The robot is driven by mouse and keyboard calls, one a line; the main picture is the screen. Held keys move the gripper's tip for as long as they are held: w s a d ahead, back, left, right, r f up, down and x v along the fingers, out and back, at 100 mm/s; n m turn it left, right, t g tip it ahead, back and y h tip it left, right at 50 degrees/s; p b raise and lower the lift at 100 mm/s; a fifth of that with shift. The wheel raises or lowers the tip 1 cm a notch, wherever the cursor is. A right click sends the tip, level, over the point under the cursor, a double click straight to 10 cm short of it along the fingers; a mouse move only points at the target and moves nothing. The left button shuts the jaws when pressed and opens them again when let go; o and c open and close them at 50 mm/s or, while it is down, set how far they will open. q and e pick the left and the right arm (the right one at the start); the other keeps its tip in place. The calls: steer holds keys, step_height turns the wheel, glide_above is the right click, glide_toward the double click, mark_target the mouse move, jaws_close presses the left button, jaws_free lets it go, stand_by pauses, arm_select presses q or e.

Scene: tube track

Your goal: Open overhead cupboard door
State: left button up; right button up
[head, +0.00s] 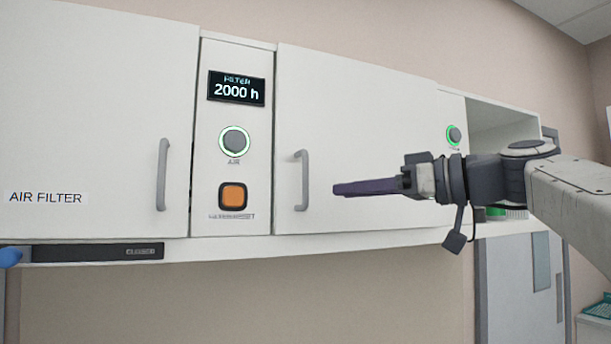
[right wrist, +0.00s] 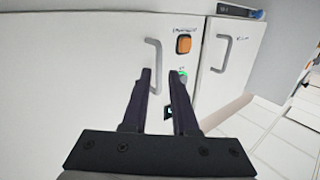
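The overhead cupboard has a left white door (head: 95,110) labelled AIR FILTER and a right white door (head: 370,120). Both look shut. The left door has a grey bar handle (head: 162,175) near its right edge. The right door has a grey bar handle (head: 301,180) near its left edge. My right gripper (head: 336,188) is in front of the right door, to the right of its handle and apart from it in the head view. In the right wrist view its two dark fingers (right wrist: 160,76) are parted and empty, with that handle (right wrist: 153,66) just beyond them. My left gripper is out of view.
Between the doors is a panel with a 2000 h display (head: 236,89), a green-ringed button (head: 234,141) and an orange button (head: 232,196). A black strip (head: 95,253) runs under the left door. An open shelf (head: 500,122) is at the right.

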step_height(320, 180, up, 2)
steer(key=p, duration=0.5)
glide_above(306, 205)
steer(key=shift+w+r+n+y+p, duration=0.3)
steer(key=shift+r+n, duration=0.05)
steer(key=shift+n, duration=0.05)
jaws_close()
stand_by(0.9)
